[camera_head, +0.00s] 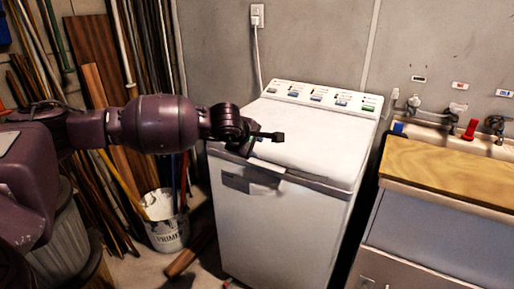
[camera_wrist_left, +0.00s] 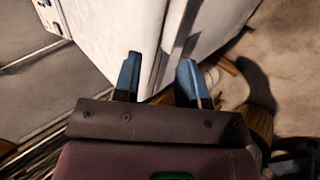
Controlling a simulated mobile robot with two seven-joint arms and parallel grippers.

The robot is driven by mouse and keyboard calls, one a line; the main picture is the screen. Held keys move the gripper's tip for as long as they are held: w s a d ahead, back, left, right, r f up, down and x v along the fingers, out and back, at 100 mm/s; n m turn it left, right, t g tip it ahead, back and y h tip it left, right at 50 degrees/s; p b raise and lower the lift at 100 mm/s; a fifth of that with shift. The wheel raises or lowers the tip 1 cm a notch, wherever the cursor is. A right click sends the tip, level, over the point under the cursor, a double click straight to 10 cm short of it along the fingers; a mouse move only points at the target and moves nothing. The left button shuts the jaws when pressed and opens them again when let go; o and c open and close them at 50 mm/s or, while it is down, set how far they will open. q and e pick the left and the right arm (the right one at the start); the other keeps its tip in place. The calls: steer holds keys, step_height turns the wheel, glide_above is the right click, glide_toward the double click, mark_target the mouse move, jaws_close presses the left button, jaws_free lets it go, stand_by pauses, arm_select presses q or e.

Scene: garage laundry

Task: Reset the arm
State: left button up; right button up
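My left arm comes in from the left in the head view. Its gripper (camera_head: 262,143) is over the front part of the white washing machine's lid (camera_head: 300,135). In the left wrist view the two blue fingers of the left gripper (camera_wrist_left: 160,80) stand apart with nothing between them. The white body of the washer (camera_wrist_left: 110,30) shows beyond the fingers. Whether the gripper touches the lid cannot be told. My right gripper is in neither view.
A sink counter with a wooden board (camera_head: 445,170) and a red tap handle (camera_head: 470,130) stands to the right. A primer bucket (camera_head: 167,235) stands on the floor left of the washer. Planks and poles (camera_head: 95,90) lean against the back left wall.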

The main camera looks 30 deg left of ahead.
arm_select(q)
steer(key=shift+s+r, duration=0.45)
steer(key=shift+s, duration=0.15)
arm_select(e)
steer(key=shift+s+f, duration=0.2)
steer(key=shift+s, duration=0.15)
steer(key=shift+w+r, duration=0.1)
